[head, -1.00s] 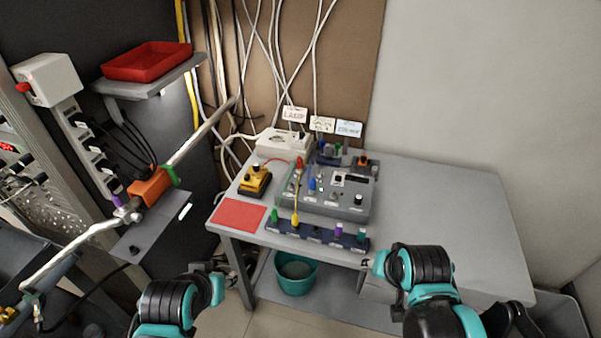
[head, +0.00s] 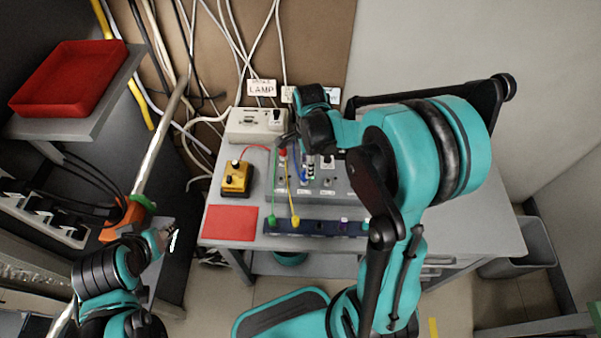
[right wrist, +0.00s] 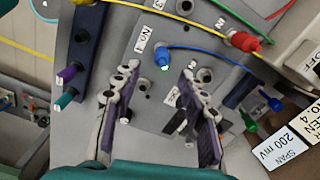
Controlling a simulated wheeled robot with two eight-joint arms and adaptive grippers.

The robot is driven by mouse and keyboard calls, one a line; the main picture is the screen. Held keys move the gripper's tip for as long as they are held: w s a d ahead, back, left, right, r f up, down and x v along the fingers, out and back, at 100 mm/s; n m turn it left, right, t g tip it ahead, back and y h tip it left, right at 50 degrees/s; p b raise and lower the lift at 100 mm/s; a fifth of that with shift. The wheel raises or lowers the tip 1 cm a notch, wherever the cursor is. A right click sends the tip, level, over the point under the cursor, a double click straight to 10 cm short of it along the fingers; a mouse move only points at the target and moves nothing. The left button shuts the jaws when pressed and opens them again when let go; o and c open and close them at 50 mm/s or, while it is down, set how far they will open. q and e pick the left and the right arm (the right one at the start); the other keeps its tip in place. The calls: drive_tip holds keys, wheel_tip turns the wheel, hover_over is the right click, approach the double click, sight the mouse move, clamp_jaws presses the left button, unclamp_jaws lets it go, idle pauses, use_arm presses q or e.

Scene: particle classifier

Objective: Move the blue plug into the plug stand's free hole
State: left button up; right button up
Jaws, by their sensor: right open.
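A blue plug (right wrist: 162,57) with a blue lead stands in the grey panel (right wrist: 145,85). In the right wrist view it appears just beyond the gap between my right fingertips; I see no contact. My right gripper (right wrist: 159,72) is open and empty over the panel. In the head view its tip (head: 287,138) is partly hidden by my own arm.
Another blue plug (right wrist: 272,100) and a green plug (right wrist: 248,122) are beside a dark blue block. A red plug (right wrist: 244,40) is near the right finger. A yellow box (head: 237,177) and red mat (head: 230,222) lie left of the panel. Leads cross over the panel.

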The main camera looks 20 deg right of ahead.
drive_tip(key=f, duration=0.1)
drive_tip(key=f+b, duration=0.1)
drive_tip(key=f, duration=0.1)
drive_tip(key=f+b, duration=0.1)
drive_tip(key=f, duration=0.1)
drive_tip(key=shift+w+a+f, duration=0.15)
drive_tip(key=shift+a, duration=0.1)
clamp_jaws()
wheel_tip(320, 180, up, 5)
drive_tip(key=shift+f+p, duration=0.1)
drive_tip(key=shift+p, duration=0.95)
drive_tip(key=s+d+r+p, duration=0.3)
drive_tip(key=s+d+r, duration=0.3)
drive_tip(key=s+d, duration=0.2)
drive_tip(key=shift+d+r, duration=0.2)
drive_tip(key=shift+d, duration=0.15)
